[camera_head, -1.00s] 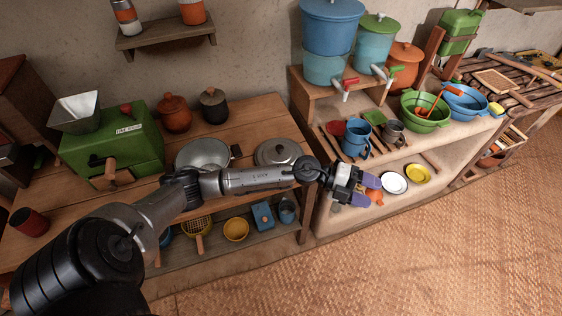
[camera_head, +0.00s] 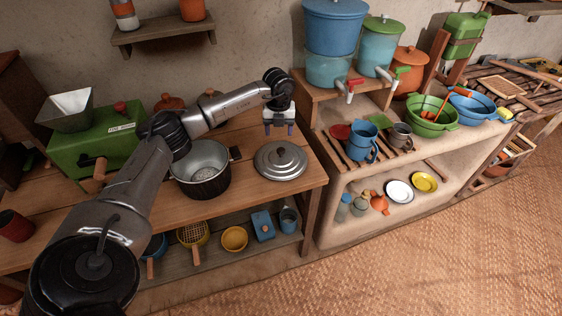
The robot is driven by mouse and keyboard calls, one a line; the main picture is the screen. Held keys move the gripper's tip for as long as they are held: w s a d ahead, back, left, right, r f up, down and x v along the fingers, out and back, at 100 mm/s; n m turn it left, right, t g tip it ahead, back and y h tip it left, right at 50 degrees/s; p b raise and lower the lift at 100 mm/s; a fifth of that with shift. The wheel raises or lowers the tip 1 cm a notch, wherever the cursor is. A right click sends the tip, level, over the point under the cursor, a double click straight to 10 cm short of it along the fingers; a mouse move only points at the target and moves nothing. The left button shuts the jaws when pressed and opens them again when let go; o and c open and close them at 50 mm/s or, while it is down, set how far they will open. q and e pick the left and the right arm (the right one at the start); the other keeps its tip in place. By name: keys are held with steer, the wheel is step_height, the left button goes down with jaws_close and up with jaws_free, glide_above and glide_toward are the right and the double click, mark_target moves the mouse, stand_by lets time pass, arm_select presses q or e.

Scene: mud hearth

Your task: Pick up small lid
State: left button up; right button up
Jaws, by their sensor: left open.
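A round silver lid (camera_head: 281,162) with a knob on top lies flat on the wooden table, near its right end. My left gripper (camera_head: 279,131) points down behind the lid's far edge, open and empty. It looks apart from the lid, and its exact height above the table is hard to tell. A silver pot (camera_head: 203,168) with a dark lower part stands open, without a cover, to the left of the lid. My right gripper is out of view.
A green mill (camera_head: 95,140) stands left of the pot, partly behind my left arm. Lidded jars sit behind the arm. The table in front of the lid is clear.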

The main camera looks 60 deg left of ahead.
mark_target(281, 150)
arm_select(q)
step_height(281, 150, down, 5)
steer(key=shift+f+b, duration=0.1)
steer(key=shift+b, duration=0.4)
steer(key=shift+w+d+f+b, duration=0.15)
steer(key=shift+f+b, duration=0.4)
steer(key=shift+f, duration=0.75)
steer(key=shift+w+f+b, duration=0.15)
steer(key=shift+f+b, duration=0.35)
steer(key=shift+f, duration=0.75)
steer(key=shift+r, duration=0.1)
steer(key=c, duration=0.4)
jaws_close()
